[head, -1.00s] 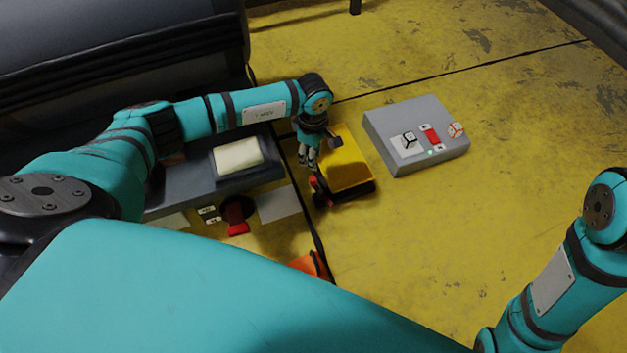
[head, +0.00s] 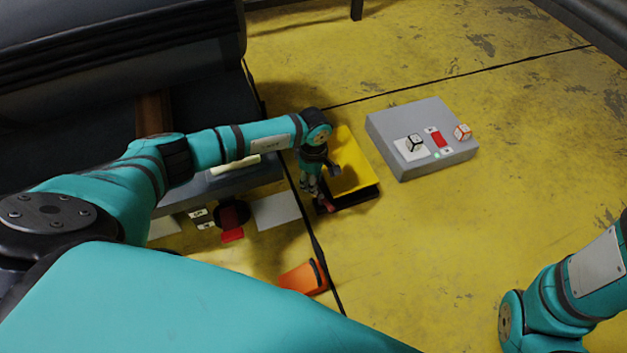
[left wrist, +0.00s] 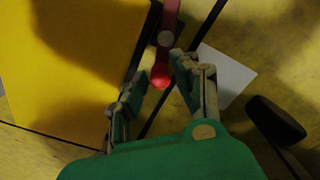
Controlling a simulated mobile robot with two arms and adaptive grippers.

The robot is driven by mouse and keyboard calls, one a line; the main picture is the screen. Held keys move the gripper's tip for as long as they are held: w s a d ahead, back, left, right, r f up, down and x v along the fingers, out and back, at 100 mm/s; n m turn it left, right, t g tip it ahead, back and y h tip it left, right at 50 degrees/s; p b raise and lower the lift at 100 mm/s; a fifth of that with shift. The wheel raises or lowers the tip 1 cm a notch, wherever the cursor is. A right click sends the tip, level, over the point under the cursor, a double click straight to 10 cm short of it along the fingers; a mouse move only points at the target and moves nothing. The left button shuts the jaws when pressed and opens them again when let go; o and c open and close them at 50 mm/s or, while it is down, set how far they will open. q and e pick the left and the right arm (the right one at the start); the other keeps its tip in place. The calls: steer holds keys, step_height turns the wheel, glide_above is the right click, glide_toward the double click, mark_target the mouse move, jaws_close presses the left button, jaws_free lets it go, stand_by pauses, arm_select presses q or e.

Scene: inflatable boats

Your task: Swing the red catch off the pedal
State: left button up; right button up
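The yellow pedal (head: 352,160) sits on a dark base on the floor, and fills the left of the left wrist view (left wrist: 75,65). The red catch (head: 326,207) is at the pedal's near left corner, partly hidden by my left gripper (head: 312,190). In the left wrist view the catch (left wrist: 171,20) is a red bar with a grey round bolt and a rounded red end. That end lies between the spread fingertips of my left gripper (left wrist: 160,72); I cannot tell if they touch it. My right gripper is out of view; only its arm shows.
A grey box (head: 400,125) with two dice and a red patch stands right of the pedal. A dark console (head: 225,182) with a red lever (head: 232,235) is at left. An orange object (head: 303,278) lies nearer.

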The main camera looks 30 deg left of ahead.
arm_select(q)
jaws_close()
steer(key=shift+w+d+m, duration=0.1)
steer(key=shift+w+m, duration=0.05)
steer(key=shift+m, duration=0.55)
steer(key=shift+o, duration=0.4)
jaws_free()
step_height(320, 180, up, 12)
